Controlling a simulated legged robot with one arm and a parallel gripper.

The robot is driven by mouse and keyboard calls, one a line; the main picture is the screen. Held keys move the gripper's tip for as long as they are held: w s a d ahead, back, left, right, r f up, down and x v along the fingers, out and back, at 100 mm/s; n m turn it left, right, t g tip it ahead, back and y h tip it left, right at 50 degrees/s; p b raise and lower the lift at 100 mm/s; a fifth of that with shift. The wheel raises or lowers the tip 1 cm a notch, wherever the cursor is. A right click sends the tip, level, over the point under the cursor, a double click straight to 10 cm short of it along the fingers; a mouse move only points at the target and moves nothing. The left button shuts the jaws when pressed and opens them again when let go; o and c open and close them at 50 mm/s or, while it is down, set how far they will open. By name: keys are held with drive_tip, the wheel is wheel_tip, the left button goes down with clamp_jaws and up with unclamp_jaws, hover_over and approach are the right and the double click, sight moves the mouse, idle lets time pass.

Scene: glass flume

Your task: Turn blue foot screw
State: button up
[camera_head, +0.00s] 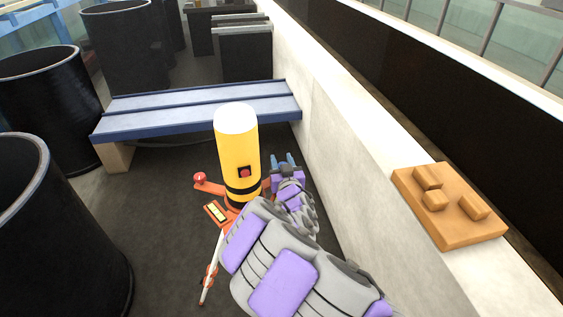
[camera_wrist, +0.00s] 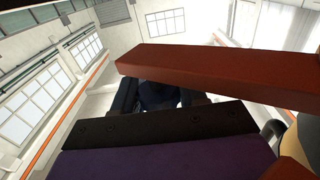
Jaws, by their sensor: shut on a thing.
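A yellow cylinder with a white top (camera_head: 238,150) stands upright on an orange base (camera_head: 232,205) on the dark floor. A red knob (camera_head: 200,178) sits on the base's left arm. My gripper (camera_head: 284,164) is low at the right of the cylinder, beside the wall. In the wrist view, its dark fingers close on a dark blue piece, which I take for the blue foot screw (camera_wrist: 158,95), under a reddish-orange bar of the base (camera_wrist: 225,75). The bar hides part of the fingers and of the screw. In the head view I cannot make out the screw.
A blue bench (camera_head: 195,107) stands behind the cylinder. Black barrels (camera_head: 50,230) line the left. A pale wall (camera_head: 370,190) runs close along the right, with an orange block (camera_head: 450,205) on it. A white-and-red rod (camera_head: 212,268) lies in front.

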drive_tip(key=shift+r+n+y+p, duration=0.1)
drive_tip(key=shift+n+y+p, duration=0.25)
drive_tip(key=shift+y, duration=0.15)
drive_tip(key=n+g+y+p, duration=0.1)
drive_tip(key=n+g+y, duration=0.1)
drive_tip(key=y, duration=0.1)
drive_tip(key=n+g+y+p, duration=0.1)
drive_tip(key=n+g+y, duration=0.1)
drive_tip(key=y, duration=0.1)
drive_tip(key=n+g+y+p, duration=0.2)
drive_tip(key=n, duration=0.1)
drive_tip(key=shift+s+a+g+y, duration=0.25)
drive_tip(key=shift+a+g+y, duration=0.05)
drive_tip(key=shift+a+y, duration=0.1)
drive_tip(key=n+g+y, duration=0.1)
drive_tip(key=n+g+b, duration=0.1)
drive_tip(key=g, duration=0.1)
drive_tip(key=shift+s+a+f+y, duration=0.1)
drive_tip(key=shift+s+f+y, duration=0.1)
drive_tip(key=shift+y, duration=0.2)
drive_tip(key=shift+s+a+r+n+g+y+b, duration=0.1)
drive_tip(key=shift+s+n+g+y+b, duration=0.15)
drive_tip(key=shift+n+g+b, duration=1.25)
drive_tip(key=shift+s+f+n+g+y+b, duration=0.1)
drive_tip(key=shift+n+g+y+b, duration=0.3)
drive_tip(key=shift+n+g, duration=1.15)
drive_tip(key=shift+s+a+r+n+g+y+b, duration=0.15)
drive_tip(key=shift+n+g+b, duration=0.7)
drive_tip(key=shift+g, duration=1.6)
